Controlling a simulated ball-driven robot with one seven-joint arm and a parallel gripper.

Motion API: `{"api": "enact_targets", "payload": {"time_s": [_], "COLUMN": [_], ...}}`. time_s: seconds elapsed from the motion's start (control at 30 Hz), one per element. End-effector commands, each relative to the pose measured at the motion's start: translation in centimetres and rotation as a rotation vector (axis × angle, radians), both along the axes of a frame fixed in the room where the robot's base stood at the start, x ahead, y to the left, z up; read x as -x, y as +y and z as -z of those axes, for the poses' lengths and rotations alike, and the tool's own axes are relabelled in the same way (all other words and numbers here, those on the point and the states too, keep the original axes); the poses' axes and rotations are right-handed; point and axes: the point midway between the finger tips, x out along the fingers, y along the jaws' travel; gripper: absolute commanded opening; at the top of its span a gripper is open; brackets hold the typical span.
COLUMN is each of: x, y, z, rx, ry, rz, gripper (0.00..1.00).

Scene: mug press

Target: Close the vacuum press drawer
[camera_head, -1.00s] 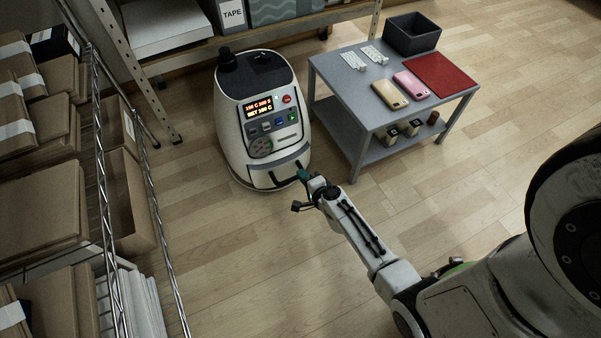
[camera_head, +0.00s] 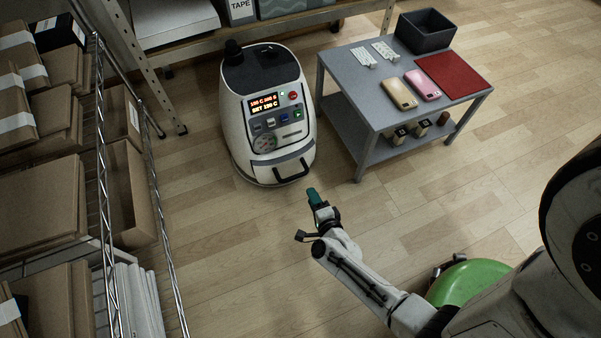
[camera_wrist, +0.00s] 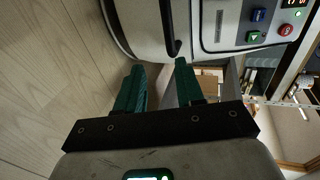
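The vacuum press (camera_head: 268,110) is a rounded white machine with a black top, a lit display and coloured buttons on its front. Its drawer (camera_head: 283,165) is low on the front and looks flush with the body, with a black bar handle (camera_head: 291,173). In the wrist view the handle (camera_wrist: 175,42) lies just beyond the fingertips. My gripper (camera_head: 313,192) has teal fingers and is in front of the handle, apart from it. In the wrist view my gripper (camera_wrist: 160,68) has a clear gap between its fingers and holds nothing.
A grey table (camera_head: 375,102) stands right of the press, with a gold phone case (camera_head: 398,93), a pink one (camera_head: 422,84), a red mat (camera_head: 455,75) and a dark bin (camera_head: 426,32). A wire rack with cardboard boxes (camera_head: 38,205) is at left. The floor between is clear.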

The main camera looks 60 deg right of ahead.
Motion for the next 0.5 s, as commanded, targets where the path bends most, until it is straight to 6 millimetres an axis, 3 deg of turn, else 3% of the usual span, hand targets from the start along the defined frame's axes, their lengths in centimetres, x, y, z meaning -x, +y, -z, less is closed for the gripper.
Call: {"api": "enact_targets", "payload": {"time_s": [0.1,0.23,0.5], "x": [-0.6,-1.1,-3.9], "y": [1.9,2.8,0.9], "z": [0.1,-0.2,0.5], "rx": [0.032,0.047,0.048], "ry": [-0.060,-0.102,-0.110], "rz": [-0.021,-0.035,-0.033], "gripper": [0.37,0.37,0.37]}}
